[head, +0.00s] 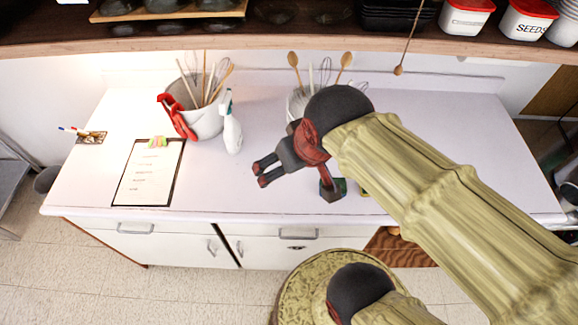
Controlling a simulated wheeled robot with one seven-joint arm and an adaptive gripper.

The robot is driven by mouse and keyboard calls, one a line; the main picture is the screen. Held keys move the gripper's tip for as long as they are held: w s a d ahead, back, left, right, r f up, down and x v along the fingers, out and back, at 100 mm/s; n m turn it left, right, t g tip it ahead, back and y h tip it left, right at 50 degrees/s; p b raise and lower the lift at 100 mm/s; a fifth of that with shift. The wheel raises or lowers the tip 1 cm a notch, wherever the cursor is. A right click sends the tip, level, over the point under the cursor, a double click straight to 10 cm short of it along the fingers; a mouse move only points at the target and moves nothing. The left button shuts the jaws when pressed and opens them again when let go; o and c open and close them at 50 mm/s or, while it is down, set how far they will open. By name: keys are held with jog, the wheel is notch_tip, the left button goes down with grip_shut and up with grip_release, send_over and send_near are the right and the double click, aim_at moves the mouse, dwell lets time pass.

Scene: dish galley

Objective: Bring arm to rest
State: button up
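My arm comes in from the lower right and reaches over the white counter (270,100). My gripper (260,175) is at its end, over the middle of the counter and pointing left. Its two dark fingers stand apart, with nothing seen between them. From this view I cannot tell how high the gripper is above the counter. My arm hides part of the counter's right side.
A second utensil holder (294,106) is partly hidden behind my arm. A small dark green object (340,187) sits below my wrist. A shelf (300,45) overhangs.

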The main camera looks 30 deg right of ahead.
jog(key=shift+s+a+r, duration=0.45)
jog(key=shift+s+a, duration=0.2)
jog(key=shift+s, duration=0.05)
jog(key=shift+f, duration=0.1)
